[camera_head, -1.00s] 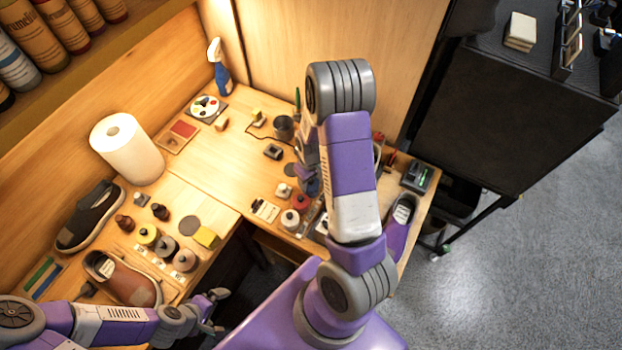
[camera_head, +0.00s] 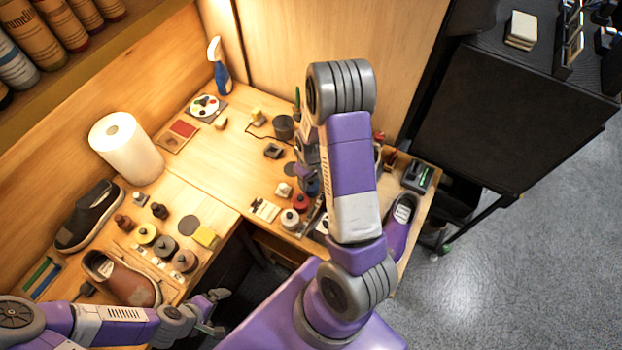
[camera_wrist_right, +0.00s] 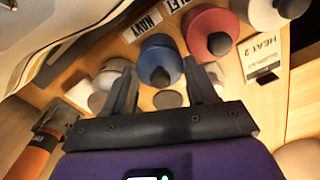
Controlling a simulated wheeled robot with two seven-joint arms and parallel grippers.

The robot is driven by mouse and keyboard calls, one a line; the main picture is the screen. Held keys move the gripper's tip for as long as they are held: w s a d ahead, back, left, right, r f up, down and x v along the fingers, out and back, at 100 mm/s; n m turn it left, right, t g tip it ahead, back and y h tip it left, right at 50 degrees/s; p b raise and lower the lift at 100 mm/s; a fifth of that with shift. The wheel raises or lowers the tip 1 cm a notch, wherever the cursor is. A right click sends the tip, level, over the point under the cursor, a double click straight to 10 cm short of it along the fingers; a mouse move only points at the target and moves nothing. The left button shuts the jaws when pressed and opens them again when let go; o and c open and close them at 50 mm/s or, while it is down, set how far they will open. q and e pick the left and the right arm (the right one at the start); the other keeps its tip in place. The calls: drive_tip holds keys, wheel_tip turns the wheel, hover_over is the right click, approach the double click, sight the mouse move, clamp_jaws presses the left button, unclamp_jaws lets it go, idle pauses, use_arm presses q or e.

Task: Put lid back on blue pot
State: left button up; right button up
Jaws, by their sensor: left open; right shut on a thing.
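In the right wrist view the blue pot (camera_wrist_right: 152,56) shows between my right gripper's fingertips (camera_wrist_right: 160,72). A round blue top with a dark knob (camera_wrist_right: 160,77), the lid, sits over it, with a finger on each side. I cannot tell whether the lid is seated or slightly raised. My right gripper is shut on it. In the head view, the blue pot (camera_head: 312,188) is partly hidden behind my right arm. My left gripper (camera_head: 215,312) is open and empty beside the front edge of the left table.
A red pot (camera_wrist_right: 210,30) with a black knob stands close beside the blue one. A pale pot (camera_wrist_right: 112,72) is on the other side. A grey disc (camera_wrist_right: 168,100) lies near the fingers. A purple sneaker (camera_head: 400,225) sits at the table's right end.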

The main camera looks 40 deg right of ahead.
drive_tip(key=o, duration=1.1)
drive_tip(key=shift+o, duration=0.3)
drive_tip(key=shift+o, duration=0.9)
drive_tip(key=shift+r, duration=0.1)
drive_tip(key=shift+w+d+r+p, duration=0.1)
drive_tip(key=shift+r+p, duration=1.1)
drive_tip(key=shift+r, duration=0.3)
drive_tip(key=shift+r+p, duration=1.6)
drive_tip(key=shift+r, duration=0.4)
